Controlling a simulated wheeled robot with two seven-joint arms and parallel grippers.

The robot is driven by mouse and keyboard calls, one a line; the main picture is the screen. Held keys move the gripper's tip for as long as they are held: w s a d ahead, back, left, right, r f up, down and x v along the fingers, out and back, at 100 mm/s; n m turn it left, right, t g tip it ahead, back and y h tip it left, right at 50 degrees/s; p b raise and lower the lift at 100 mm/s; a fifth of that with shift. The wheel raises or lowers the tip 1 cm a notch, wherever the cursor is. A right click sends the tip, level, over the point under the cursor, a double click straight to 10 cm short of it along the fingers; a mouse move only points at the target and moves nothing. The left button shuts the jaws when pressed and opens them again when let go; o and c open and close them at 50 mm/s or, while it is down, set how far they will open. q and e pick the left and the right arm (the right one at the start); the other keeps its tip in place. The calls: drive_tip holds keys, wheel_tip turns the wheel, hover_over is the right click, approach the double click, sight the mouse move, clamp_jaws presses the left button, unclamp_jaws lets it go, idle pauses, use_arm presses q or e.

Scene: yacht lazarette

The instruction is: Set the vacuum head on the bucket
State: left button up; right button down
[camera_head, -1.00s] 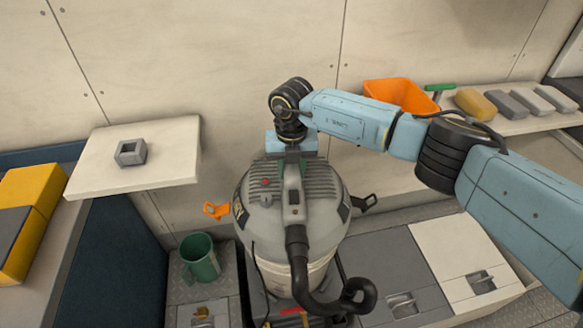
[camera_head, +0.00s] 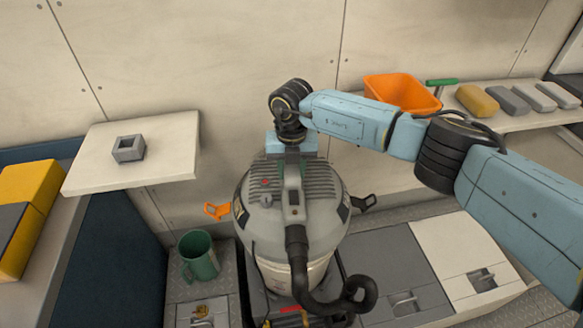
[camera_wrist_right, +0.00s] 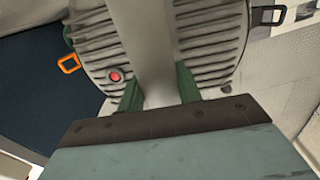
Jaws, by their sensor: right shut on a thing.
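The vacuum head (camera_head: 262,205) is a grey ribbed dome with a red button and a black hose at its front. It sits over the pale bucket (camera_head: 318,278), with no clear gap between them from this angle. My right gripper (camera_head: 292,152) is above the head, shut on its top handle. In the right wrist view the green fingers (camera_wrist_right: 159,88) are on both sides of the handle, with the ribbed head (camera_wrist_right: 205,40) below. An orange latch (camera_head: 216,210) and a dark latch (camera_head: 364,203) stick out at the sides. My left gripper is not in view.
A green mug (camera_head: 199,256) stands left of the bucket. A pale shelf (camera_head: 95,170) with a grey square block (camera_head: 129,148) is at the left. An orange bin (camera_head: 402,92) and several blocks line the right shelf. Grey and white hatches (camera_head: 385,265) lie at the right.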

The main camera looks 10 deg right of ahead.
drive_tip(key=shift+w+f+b, duration=0.1)
drive_tip(key=shift+f+b, duration=0.2)
idle(0.9)
drive_tip(key=c, duration=1)
unclamp_jaws()
drive_tip(key=shift+o, duration=0.6)
drive_tip(key=shift+s+f, duration=0.2)
drive_tip(key=shift+f, duration=0.1)
drive_tip(key=shift+r, duration=0.1)
